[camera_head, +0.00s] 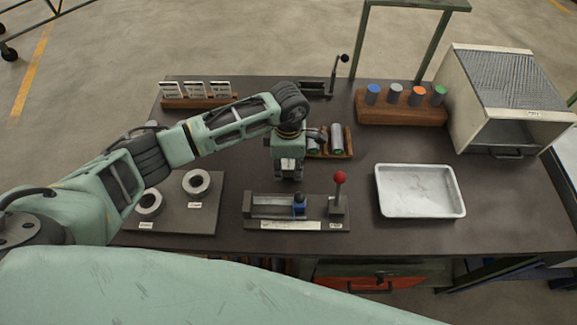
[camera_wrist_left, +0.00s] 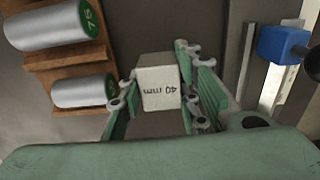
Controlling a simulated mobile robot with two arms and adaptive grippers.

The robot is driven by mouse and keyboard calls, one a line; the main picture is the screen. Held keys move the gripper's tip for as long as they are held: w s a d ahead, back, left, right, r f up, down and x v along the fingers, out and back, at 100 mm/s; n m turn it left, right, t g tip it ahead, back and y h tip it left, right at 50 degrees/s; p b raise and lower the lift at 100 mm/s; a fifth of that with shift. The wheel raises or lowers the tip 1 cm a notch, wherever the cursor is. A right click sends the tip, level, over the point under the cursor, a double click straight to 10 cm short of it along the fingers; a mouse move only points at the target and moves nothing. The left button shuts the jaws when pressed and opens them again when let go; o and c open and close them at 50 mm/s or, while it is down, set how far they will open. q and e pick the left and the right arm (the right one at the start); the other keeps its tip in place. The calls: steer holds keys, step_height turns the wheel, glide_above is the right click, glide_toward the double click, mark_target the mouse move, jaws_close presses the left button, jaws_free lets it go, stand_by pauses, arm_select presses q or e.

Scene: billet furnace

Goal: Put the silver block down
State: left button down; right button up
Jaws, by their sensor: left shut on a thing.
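In the head view the gripper points down over the middle of the dark workbench (camera_head: 390,150), behind the fixture with the red-knobbed lever, and largely hides the block. I cannot tell whether the block touches the bench. My right gripper is not in view.
A wooden rack with metal cylinders (camera_head: 337,137) stands close beside the gripper. A fixture (camera_head: 272,207) with a blue slider and red-knobbed lever (camera_head: 340,180) is in front. A white tray (camera_head: 378,196) lies right, a furnace box (camera_head: 480,100) at far right. Two rings (camera_head: 196,182) sit left.

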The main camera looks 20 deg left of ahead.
arm_select(q)
steer(key=shift+r, duration=0.1)
steer(key=shift+w+r+b, duration=0.1)
steer(key=shift+r+b, duration=0.2)
steer(key=shift+r, duration=0.1)
steer(key=r+b, duration=0.1)
steer(key=d+r+b, duration=0.1)
steer(key=r, duration=0.1)
steer(key=shift+w+d+r, duration=0.1)
steer(key=shift+w+r, duration=0.05)
steer(key=shift+r, duration=0.05)
steer(key=w+d+r+b, duration=0.35)
steer(key=d+r, duration=0.25)
steer(key=d, duration=0.3)
step_height(320, 180, up, 6)
steer(key=m, duration=1)
glide_above(293, 163)
steer(key=s+d, duration=0.2)
steer(key=s, duration=0.1)
steer(key=s+a+f+m, duration=0.1)
steer(key=s+a+m, duration=0.6)
steer(key=s+m, duration=0.4)
steer(key=shift+s+a+f+b, duration=0.15)
steer(key=shift+f+b, duration=0.25)
